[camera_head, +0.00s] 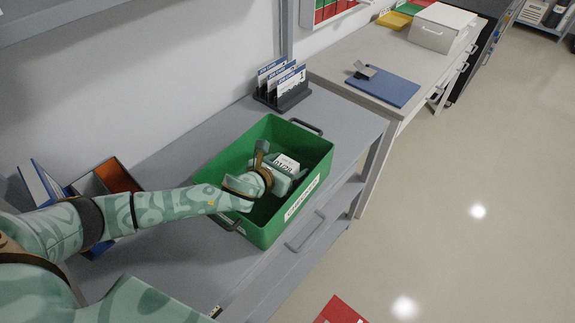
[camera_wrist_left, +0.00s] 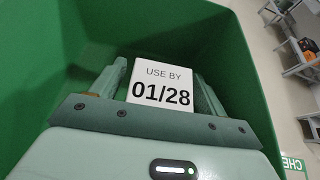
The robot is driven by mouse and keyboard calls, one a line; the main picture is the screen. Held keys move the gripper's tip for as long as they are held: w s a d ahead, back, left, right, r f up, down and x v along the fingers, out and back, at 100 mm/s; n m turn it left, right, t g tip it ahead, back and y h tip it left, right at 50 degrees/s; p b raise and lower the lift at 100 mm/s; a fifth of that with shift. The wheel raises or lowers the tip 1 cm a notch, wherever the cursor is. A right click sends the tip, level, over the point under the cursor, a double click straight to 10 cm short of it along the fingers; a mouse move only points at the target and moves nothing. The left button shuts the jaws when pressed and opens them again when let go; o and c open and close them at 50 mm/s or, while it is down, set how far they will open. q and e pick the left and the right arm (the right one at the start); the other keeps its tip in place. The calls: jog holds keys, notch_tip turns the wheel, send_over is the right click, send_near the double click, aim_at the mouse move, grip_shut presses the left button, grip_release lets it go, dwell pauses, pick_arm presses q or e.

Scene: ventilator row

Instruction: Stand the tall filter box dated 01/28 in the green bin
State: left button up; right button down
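The green bin (camera_head: 222,165) stands on the grey bench, with a white label on its front wall. My left gripper (camera_head: 284,172) reaches down into it. The filter box dated 01/28 (camera_head: 288,164) is between its fingers, inside the bin walls. In the left wrist view its white "USE BY 01/28" face (camera_wrist_left: 162,88) looks up at the camera, with a finger close on each side. The gripper looks shut on it. The box's lower part is hidden, so I cannot tell whether it touches the bin floor. My right gripper is not in view.
A compartmented holder (camera_head: 122,172) with a blue-and-white item stands at the left, partly behind my arm. A dark rack of cards (camera_head: 292,98) stands behind the bin. A blue clipboard (camera_head: 388,88) and a white box (camera_head: 440,28) lie on the farther table.

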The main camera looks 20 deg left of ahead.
pick_arm(q)
jog(key=shift+s+a+r+p, duration=0.1)
jog(key=shift+s+r+p, duration=0.2)
jog(key=shift+r, duration=0.1)
jog(key=p+v, duration=0.2)
jog(key=v, duration=0.4)
jog(key=shift+s, duration=0.4)
